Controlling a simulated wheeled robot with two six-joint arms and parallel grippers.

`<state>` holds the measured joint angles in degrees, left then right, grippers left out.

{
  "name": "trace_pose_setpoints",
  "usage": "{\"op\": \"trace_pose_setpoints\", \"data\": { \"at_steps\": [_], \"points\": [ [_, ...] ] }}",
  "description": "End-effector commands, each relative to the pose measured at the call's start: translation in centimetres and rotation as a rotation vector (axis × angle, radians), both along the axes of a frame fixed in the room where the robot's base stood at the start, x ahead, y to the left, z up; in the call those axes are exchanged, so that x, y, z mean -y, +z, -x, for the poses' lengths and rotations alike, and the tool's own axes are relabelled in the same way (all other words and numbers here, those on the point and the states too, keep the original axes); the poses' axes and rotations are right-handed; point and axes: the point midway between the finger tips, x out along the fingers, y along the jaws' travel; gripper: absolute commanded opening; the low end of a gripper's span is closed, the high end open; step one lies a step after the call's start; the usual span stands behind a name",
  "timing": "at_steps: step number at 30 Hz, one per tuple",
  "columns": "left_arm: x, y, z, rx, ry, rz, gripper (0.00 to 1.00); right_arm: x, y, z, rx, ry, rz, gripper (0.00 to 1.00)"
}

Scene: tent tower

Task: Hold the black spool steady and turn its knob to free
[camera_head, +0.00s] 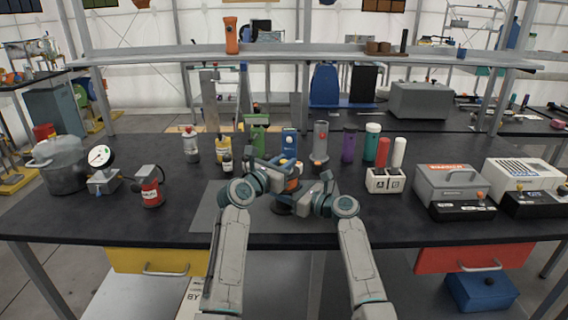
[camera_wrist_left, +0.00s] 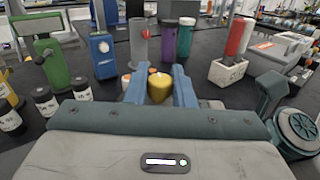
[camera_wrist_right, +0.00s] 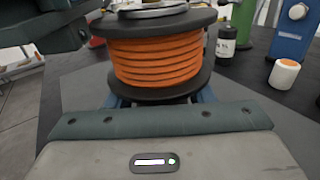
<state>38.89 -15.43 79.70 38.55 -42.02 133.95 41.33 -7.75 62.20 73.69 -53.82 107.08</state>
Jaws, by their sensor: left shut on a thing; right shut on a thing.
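The black spool (camera_head: 283,209), wound with orange cord, stands on the grey mat in front of me. In the right wrist view the spool (camera_wrist_right: 158,58) is upright, with a round metallic piece on top. My right gripper (camera_head: 312,199) is shut low on the spool, fingers under the cord; the exact contact is hidden. My left gripper (camera_head: 288,178) is above the spool. In the left wrist view its blue fingers are shut on a yellow knob (camera_wrist_left: 160,88). The spool's body is hidden there.
The grey mat (camera_head: 207,208) lies on the dark bench. Behind stand a green device (camera_head: 257,133), a blue device (camera_head: 289,143) and several bottles. A red canister (camera_head: 151,192) is left; a grey case (camera_head: 450,181) is right.

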Motion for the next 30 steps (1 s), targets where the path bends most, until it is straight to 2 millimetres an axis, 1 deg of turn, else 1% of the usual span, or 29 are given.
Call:
{"op": "trace_pose_setpoints", "data": {
  "at_steps": [1,8,9,12,20,23,26,30],
  "points": [
    [0.0,-0.2,0.0,-0.004,-0.001,-0.002,0.00,-0.1,0.1,0.0,0.001,0.001,-0.001,0.04],
    [0.0,-0.2,0.0,-0.004,-0.002,-0.002,0.00,-0.1,0.1,0.0,0.000,0.001,-0.002,0.04],
    [0.0,-0.2,0.0,-0.004,-0.002,-0.002,0.26,-0.1,0.1,0.0,0.000,0.001,-0.002,0.04],
    [0.0,-0.2,0.0,-0.003,-0.002,-0.001,0.42,-0.1,0.1,0.0,0.000,0.001,-0.002,0.04],
    [0.0,-0.1,0.0,-0.001,-0.001,-0.001,0.42,0.0,0.1,0.0,0.000,0.000,-0.002,0.04],
    [-0.3,0.0,0.4,0.001,0.000,-0.001,0.42,0.0,0.1,0.0,0.000,0.000,-0.001,0.04],
    [-1.0,-0.1,1.4,0.000,0.000,-0.001,0.42,0.0,0.0,0.0,0.001,0.000,-0.001,0.04],
    [-2.6,-0.1,3.5,0.002,0.002,-0.002,0.42,0.0,0.0,0.0,0.000,0.000,-0.001,0.04]
  ]
}}
